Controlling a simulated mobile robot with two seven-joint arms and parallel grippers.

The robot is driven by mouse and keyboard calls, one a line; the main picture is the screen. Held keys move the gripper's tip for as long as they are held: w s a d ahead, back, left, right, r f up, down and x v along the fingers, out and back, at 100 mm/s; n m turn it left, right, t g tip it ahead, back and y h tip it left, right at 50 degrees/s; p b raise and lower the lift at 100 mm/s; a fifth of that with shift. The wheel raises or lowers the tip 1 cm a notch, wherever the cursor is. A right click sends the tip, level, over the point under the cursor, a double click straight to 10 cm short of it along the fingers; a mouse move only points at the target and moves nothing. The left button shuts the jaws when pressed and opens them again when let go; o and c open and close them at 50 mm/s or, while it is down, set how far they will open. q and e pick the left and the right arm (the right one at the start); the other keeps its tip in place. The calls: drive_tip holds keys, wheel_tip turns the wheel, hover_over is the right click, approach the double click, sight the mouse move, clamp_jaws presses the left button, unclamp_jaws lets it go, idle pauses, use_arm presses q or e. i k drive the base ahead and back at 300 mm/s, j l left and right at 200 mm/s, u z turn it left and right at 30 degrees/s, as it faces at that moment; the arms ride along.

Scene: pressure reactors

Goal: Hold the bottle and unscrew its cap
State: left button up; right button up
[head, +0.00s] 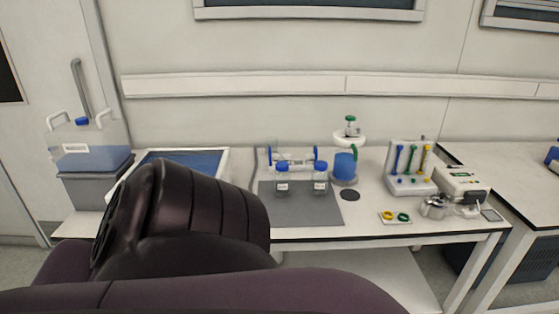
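Two small clear bottles with blue caps stand upright on a dark grey mat (300,212) near the middle of the bench. One is the left bottle (282,184), the other the right bottle (320,184). Their caps, the left cap (282,166) and the right cap (320,166), both sit on the bottles. Which bottle the task means cannot be told. Neither gripper is in view. A dark arm link of mine covers the lower left and hides the bench's left front.
Behind the bottles is a clear rack with blue ends (297,164). To the right stand a blue vessel with a white-green top (345,167), a pipette stand (408,180), a metal pot (433,207) and coloured rings (395,217). A blue-lined tray (222,160) and a carboy (90,148) are left.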

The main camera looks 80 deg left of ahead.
sight(319, 181)
drive_tip(key=u, duration=0.45)
drive_tip(key=k+u, duration=0.1)
drive_tip(key=u, duration=0.3)
drive_tip(key=k+u, duration=0.1)
drive_tip(key=u, duration=0.8)
drive_tip(key=k+u, duration=0.1)
drive_tip(key=u, duration=0.35)
